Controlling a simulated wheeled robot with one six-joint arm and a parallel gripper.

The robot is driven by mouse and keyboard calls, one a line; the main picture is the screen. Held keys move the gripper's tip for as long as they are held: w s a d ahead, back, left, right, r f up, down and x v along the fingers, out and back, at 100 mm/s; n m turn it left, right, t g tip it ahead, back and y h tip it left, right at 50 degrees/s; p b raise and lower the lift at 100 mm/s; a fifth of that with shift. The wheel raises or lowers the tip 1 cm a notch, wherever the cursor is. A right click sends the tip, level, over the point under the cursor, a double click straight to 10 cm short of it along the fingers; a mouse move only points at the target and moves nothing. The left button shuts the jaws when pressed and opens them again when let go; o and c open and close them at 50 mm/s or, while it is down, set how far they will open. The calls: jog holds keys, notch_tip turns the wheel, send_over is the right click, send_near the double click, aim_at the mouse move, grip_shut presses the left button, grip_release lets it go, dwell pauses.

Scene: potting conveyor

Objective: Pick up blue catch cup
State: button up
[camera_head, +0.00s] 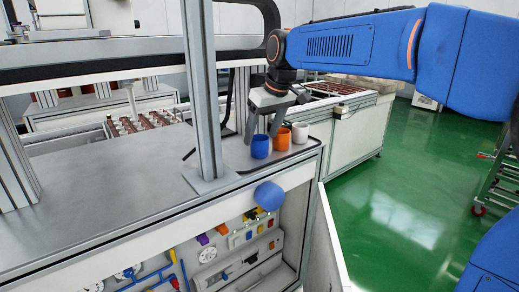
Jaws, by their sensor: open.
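The blue catch cup (260,147) stands upright near the right end of the metal worktop, just right of the upright post. My gripper (262,131) points down over it, with its grey fingers open. One finger is at the cup's left side and the other at its right, near the orange cup. Whether the fingers touch the cup I cannot tell. An orange cup (282,140) and a white cup (300,133) stand in a row to the right of the blue cup.
A metal post (202,95) rises from the worktop (110,180) close left of the gripper. A blue rounded object (269,196) is at the worktop's front edge. Behind are trays of small pots (140,125). Green floor (400,190) is open at right.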

aim_at(260, 139)
jog(key=shift+x, duration=1.55)
jog(key=shift+w, duration=0.1)
jog(key=c, duration=1.1)
jog(key=shift+r, duration=0.1)
